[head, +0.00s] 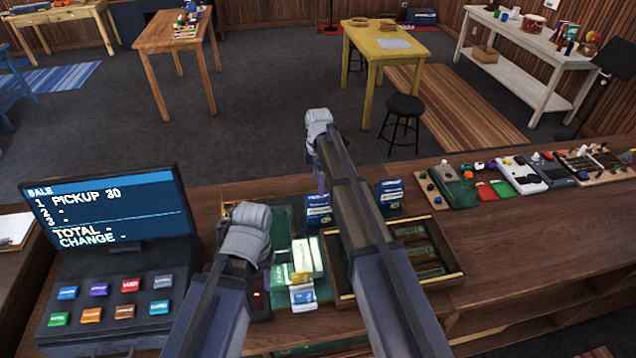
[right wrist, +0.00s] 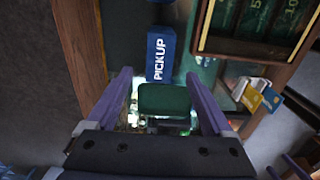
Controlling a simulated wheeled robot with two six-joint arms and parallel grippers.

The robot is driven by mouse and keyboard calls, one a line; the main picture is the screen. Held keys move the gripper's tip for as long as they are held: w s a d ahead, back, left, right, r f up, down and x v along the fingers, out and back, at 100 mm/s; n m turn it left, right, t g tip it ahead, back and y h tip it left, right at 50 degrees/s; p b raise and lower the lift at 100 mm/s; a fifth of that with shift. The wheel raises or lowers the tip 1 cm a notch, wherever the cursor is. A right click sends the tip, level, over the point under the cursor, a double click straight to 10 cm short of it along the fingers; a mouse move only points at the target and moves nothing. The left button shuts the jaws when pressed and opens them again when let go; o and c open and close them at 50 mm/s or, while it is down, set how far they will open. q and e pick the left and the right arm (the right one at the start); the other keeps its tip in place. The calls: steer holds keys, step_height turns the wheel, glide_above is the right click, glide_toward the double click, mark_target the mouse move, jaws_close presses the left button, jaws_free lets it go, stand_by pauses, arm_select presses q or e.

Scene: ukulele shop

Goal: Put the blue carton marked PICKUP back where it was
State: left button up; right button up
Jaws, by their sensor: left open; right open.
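The blue carton marked PICKUP (right wrist: 161,58) lies ahead of my right gripper in the right wrist view, its white lettering readable. In the head view, a blue carton (head: 318,210) that seems to be the same one stands on the green mat, left of the cash tray. My right gripper (right wrist: 165,92) is open above the mat, with the carton beyond its fingertips. A dark green block (right wrist: 165,99) shows between the fingers; I cannot tell its height. My left gripper (head: 245,238) is over the mat's left part, its fingers mostly hidden from the head camera.
Another blue carton (head: 390,192) stands behind the wooden cash tray (head: 451,276). Small white, green and yellow boxes (head: 302,275) stand near the front. A till with a screen (head: 112,212) is at left. The counter's right front is clear.

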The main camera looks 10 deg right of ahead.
steer(key=s+a+m, duration=0.3)
steer(key=s+m, duration=0.1)
steer(key=s, duration=0.6)
steer(key=s+a+m, duration=0.3)
steer(key=s+m, duration=0.2)
steer(key=s, duration=0.6)
steer(key=s+a+m+h, duration=0.1)
steer(key=s+a+m, duration=0.2)
steer(key=s, duration=0.7)
steer(key=shift+s+m, duration=0.3)
steer(key=shift+m, duration=0.9)
steer(key=shift+a, duration=0.15)
